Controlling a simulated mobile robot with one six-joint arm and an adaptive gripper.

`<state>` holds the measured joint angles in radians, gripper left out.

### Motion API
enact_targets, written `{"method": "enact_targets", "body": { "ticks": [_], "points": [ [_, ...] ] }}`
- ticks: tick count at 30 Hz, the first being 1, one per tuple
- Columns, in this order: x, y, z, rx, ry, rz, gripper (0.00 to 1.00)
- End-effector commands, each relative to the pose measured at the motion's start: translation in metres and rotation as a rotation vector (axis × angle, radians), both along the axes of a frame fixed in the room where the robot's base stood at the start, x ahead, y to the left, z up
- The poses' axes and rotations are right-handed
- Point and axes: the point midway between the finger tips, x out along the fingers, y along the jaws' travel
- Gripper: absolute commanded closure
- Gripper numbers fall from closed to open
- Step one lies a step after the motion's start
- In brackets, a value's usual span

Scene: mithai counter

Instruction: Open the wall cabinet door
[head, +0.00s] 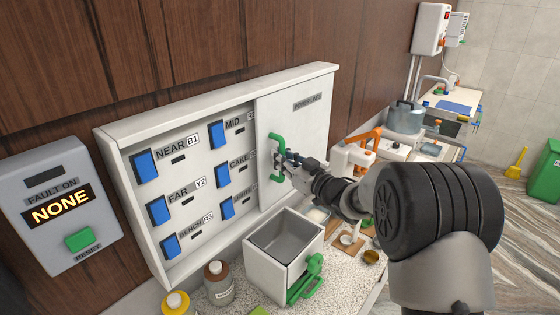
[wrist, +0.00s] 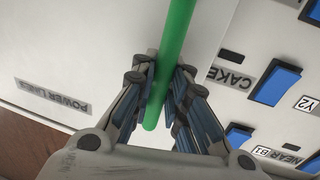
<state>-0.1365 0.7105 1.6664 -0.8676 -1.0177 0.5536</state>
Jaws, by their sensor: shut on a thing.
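The white wall cabinet (head: 138,134) hangs on the wood-panelled wall. Its door (head: 300,90), marked POWER LINES, covers the right part of the front. The left part is uncovered and shows several blue switches (head: 147,165). The door's edge hides the ends of some labels. A green handle (head: 275,141) stands near the door's left edge. My gripper (head: 280,161) is shut on this handle. In the wrist view the fingers (wrist: 160,88) close on both sides of the green handle bar (wrist: 180,28), with the door (wrist: 95,45) behind.
A grey fault box (head: 60,165) reading NONE is on the wall at left. Below the cabinet, a white bin with a green handle (head: 262,270), a brown bottle (head: 219,284) and a yellow-topped jar (head: 176,303) stand on the counter. A pot (head: 405,118) stands farther back.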

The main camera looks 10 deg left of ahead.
Motion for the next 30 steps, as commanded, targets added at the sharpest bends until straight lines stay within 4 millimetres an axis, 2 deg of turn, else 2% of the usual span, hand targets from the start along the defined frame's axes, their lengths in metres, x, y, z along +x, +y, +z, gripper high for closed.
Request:
{"method": "enact_targets", "body": {
  "ticks": [15,16,18,25,30],
  "points": [
    [0.0000,-0.0015,-0.0030,-0.002,0.006,-0.003,1.00],
    [0.0000,-0.0015,-0.0030,-0.002,0.006,-0.003,0.86],
    [-0.0001,-0.0013,-0.0029,-0.003,0.005,-0.002,0.82],
    [-0.0001,-0.0006,-0.0018,-0.002,0.003,-0.001,0.66],
    [-0.0001,-0.0003,-0.0013,-0.001,0.002,-0.001,0.65]
  ]
}}
